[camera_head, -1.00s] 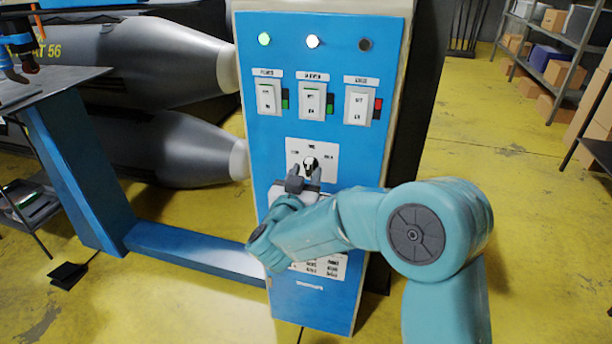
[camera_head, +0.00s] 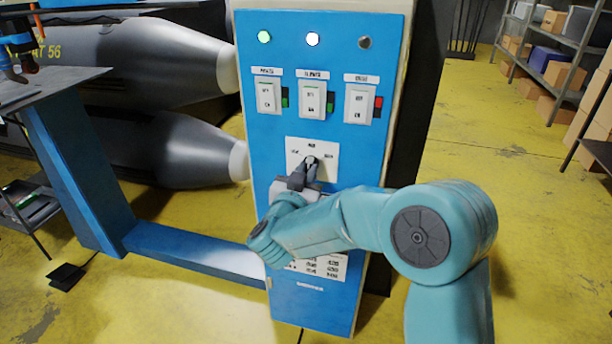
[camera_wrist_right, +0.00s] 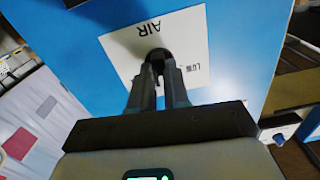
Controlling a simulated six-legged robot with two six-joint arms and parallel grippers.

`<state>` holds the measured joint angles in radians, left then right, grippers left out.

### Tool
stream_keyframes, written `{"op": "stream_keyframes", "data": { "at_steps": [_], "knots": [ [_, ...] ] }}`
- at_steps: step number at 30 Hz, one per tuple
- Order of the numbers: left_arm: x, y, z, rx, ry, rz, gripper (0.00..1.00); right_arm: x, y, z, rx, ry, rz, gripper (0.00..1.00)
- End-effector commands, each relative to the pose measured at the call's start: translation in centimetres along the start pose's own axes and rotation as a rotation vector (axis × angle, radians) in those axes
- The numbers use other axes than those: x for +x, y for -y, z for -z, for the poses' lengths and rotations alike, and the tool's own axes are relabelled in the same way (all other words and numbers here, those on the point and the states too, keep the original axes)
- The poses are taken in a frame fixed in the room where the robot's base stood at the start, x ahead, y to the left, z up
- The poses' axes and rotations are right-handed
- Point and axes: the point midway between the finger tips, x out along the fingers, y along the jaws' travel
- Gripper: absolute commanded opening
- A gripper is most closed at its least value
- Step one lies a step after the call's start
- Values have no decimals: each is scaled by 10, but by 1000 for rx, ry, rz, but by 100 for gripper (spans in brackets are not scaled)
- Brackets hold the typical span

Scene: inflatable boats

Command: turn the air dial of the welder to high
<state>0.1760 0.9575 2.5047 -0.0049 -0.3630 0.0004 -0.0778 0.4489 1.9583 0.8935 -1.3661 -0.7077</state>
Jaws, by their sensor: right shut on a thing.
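The welder's blue control panel (camera_head: 325,30) stands upright in front of me. Its air dial sits on a white plate (camera_head: 325,150) with small labels; in the right wrist view the dark dial (camera_wrist_right: 158,56) shows between the fingertips, on the plate (camera_wrist_right: 190,35) marked AIR. My right gripper (camera_head: 311,163) is shut on the air dial, and its fingers hide most of it in the head view. Which label the dial points at cannot be told. My left gripper is not in view.
Above the dial are three rocker switches (camera_head: 312,100) and three round lamps (camera_head: 312,40), the left and middle ones lit. Shelves with boxes (camera_head: 560,72) are at the back right.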

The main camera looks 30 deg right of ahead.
Motion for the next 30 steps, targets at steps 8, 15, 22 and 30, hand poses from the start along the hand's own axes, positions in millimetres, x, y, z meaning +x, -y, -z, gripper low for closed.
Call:
{"op": "stream_keyframes", "data": {
  "at_steps": [8, 15, 22, 30],
  "knots": [
    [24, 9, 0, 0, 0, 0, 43, 0, 0, -4, 227, -2, 1, 0],
    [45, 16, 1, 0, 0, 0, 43, 0, 0, -4, 456, -2, 1, 0],
    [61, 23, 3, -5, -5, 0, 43, 0, -1, -4, 660, -2, 1, 0],
    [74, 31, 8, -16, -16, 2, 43, 0, -1, -3, 842, -1, 0, 0]
  ]
}}
